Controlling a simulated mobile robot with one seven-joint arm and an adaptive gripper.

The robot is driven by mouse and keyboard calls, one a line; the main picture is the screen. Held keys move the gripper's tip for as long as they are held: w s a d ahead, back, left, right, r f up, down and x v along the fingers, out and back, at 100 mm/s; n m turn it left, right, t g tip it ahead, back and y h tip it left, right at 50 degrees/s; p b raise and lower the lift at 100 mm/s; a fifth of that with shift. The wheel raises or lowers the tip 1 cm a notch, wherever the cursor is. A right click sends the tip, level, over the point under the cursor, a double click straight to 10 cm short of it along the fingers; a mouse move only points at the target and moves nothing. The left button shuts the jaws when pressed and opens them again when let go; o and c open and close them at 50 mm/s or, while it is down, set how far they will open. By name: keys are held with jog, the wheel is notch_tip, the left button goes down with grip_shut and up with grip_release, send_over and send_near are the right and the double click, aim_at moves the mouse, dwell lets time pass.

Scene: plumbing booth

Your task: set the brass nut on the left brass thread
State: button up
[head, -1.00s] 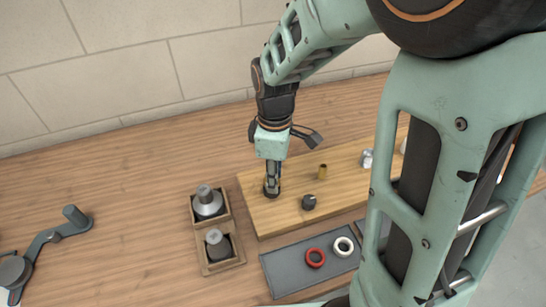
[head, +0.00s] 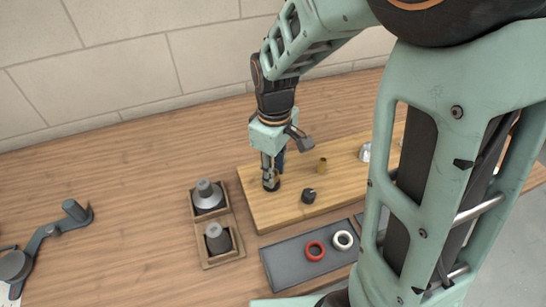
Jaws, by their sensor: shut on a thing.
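My gripper (head: 270,180) points down at the left end of the wooden board (head: 263,215). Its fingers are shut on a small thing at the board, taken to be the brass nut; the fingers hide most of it. The left brass thread is not clearly visible; the gripper covers that spot, so I cannot tell whether the nut touches or sits on a thread.
A dark knob-like fitting (head: 309,196) stands on the board, right of my gripper. A grey tray (head: 288,268) in front holds a red ring (head: 315,251) and a white ring (head: 342,240). Two grey fittings (head: 208,193) (head: 217,238) sit in wooden holders at left. A grey levered tool (head: 48,238) lies far left.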

jog(key=shift+m, duration=0.7)
jog(key=o, duration=2.1)
jog(key=shift+c, duration=0.2)
jog(key=shift+r+p, duration=2.05)
jog(key=shift+r, duration=0.45)
jog(key=shift+s, duration=0.15)
